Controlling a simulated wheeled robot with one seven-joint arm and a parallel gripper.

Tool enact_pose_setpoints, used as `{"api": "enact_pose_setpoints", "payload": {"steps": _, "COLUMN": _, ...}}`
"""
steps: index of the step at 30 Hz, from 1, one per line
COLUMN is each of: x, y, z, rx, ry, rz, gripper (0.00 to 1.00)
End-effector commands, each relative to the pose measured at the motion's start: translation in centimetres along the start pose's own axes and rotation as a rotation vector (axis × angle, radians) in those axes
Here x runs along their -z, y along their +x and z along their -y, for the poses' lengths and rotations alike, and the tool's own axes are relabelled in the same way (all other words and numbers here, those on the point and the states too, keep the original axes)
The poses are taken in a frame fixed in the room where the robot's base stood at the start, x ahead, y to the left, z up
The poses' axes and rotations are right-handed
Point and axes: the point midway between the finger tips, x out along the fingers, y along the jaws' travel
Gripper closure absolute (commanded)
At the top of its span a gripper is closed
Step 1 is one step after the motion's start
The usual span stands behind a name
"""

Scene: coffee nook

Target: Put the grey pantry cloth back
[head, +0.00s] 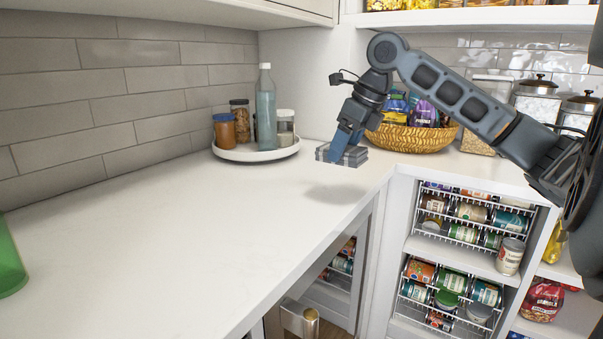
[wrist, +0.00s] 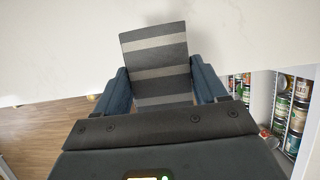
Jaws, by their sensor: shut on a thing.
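The grey pantry cloth (head: 355,157) is a folded, striped grey block in my gripper (head: 345,150). In the head view it is near the inner corner of the white counter, between the round tray and the woven basket. A shadow lies on the counter below and in front of it, so it appears raised. In the wrist view the cloth (wrist: 155,58) shows light and dark stripes between my two blue fingers (wrist: 158,88), which are shut on it. Its lower end is hidden by the gripper body.
A white round tray (head: 228,154) with a tall bottle and jars stands at the back. A woven basket (head: 413,138) of packets is behind my arm. A green object (head: 10,262) is at the left edge. Can racks (head: 465,218) fill shelves below. The counter's (head: 150,240) middle is clear.

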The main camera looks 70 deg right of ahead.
Motion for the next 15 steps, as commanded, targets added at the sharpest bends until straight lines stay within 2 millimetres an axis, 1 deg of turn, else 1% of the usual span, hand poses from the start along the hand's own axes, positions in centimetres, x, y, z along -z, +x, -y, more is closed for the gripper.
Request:
{"api": "enact_pose_setpoints", "payload": {"steps": 1, "x": -0.4, "y": -0.6, "z": -0.3, "rx": -0.004, "ry": -0.001, "rz": 0.001, "gripper": 0.62}}
{"api": "enact_pose_setpoints", "payload": {"steps": 2, "x": -0.4, "y": -0.6, "z": -0.5, "rx": -0.005, "ry": -0.002, "rz": 0.002, "gripper": 0.62}}
{"api": "enact_pose_setpoints", "payload": {"steps": 3, "x": -0.6, "y": 0.4, "z": -1.0, "rx": -0.009, "ry": -0.005, "rz": 0.004, "gripper": 0.62}}
{"api": "enact_pose_setpoints", "payload": {"steps": 8, "x": -1.2, "y": 1.8, "z": -2.3, "rx": -0.009, "ry": -0.003, "rz": 0.004, "gripper": 0.62}}
{"api": "enact_pose_setpoints", "payload": {"steps": 13, "x": -2.2, "y": 4.0, "z": -4.2, "rx": -0.009, "ry": -0.003, "rz": 0.004, "gripper": 0.62}}
{"api": "enact_pose_setpoints", "payload": {"steps": 15, "x": -2.6, "y": 5.2, "z": -5.2, "rx": -0.006, "ry": -0.005, "rz": 0.001, "gripper": 0.62}}
